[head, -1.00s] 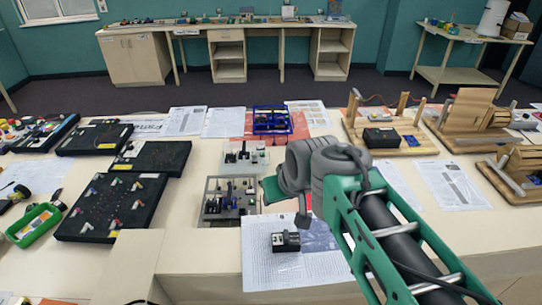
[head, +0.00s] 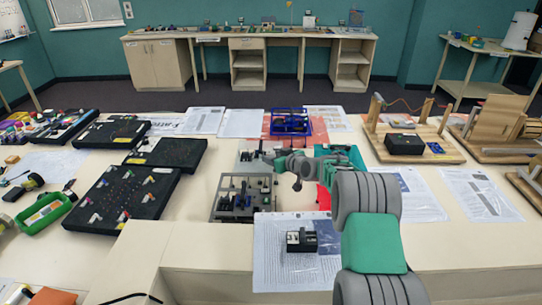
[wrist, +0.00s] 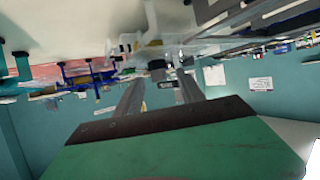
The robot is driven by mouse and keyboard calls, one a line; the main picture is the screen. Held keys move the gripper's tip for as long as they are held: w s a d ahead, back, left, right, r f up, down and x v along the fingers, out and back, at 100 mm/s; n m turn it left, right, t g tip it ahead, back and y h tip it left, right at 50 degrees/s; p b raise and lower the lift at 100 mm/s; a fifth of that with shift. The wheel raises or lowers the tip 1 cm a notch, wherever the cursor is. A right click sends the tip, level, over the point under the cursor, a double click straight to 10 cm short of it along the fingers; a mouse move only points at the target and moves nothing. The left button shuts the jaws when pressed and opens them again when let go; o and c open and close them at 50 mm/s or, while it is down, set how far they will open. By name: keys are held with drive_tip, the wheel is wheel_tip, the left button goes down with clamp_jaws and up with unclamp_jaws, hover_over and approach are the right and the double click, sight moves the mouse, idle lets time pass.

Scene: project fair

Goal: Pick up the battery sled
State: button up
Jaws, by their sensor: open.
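A small black block with a lighter grey part (head: 301,240) lies on a printed sheet near the table's front edge in the head view. It looks most like the battery sled, but I cannot confirm that. My gripper (wrist: 157,82) is open in the wrist view, its two grey fingers apart with nothing visibly held. Small dark and pale parts show beyond the fingers; I cannot tell what they are. In the head view my gripper is small, over the table's middle, beyond the black block and apart from it.
A grey tray with upright parts (head: 232,214) stands left of the sheet. A paler tray (head: 246,167) is behind it, near my gripper. A blue rack (head: 290,121) stands on a red mat. Black boards (head: 118,205) fill the left; wooden rigs (head: 420,150) stand right.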

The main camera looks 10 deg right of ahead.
drive_tip(key=shift+x, duration=1.05)
drive_tip(key=shift+d+r, duration=0.1)
drive_tip(key=shift+c, duration=0.5)
clamp_jaws()
